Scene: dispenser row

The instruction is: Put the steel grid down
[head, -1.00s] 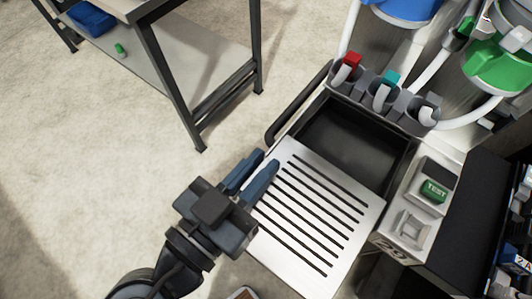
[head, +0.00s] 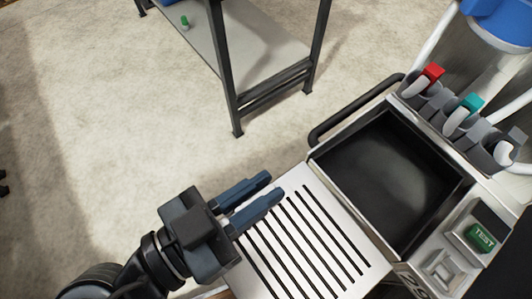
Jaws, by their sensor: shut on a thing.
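The steel grid (head: 335,233) is a flat silver plate with dark parallel slots, at the bottom centre of the head view. My gripper (head: 255,203) is at its left edge, with blue fingers shut on it. The grid is held in front of the black drip basin (head: 385,172), which is uncovered and empty. The grid's near part is cut off by the picture's bottom edge. Whether its far edge touches the basin's rim I cannot tell.
Spouts with red (head: 433,73) and teal (head: 472,103) levers stand behind the basin. A green TEST button (head: 481,237) is at the right. A dark handle rail (head: 350,112) runs along the basin's left side. A metal-framed table (head: 265,50) stands beyond open floor.

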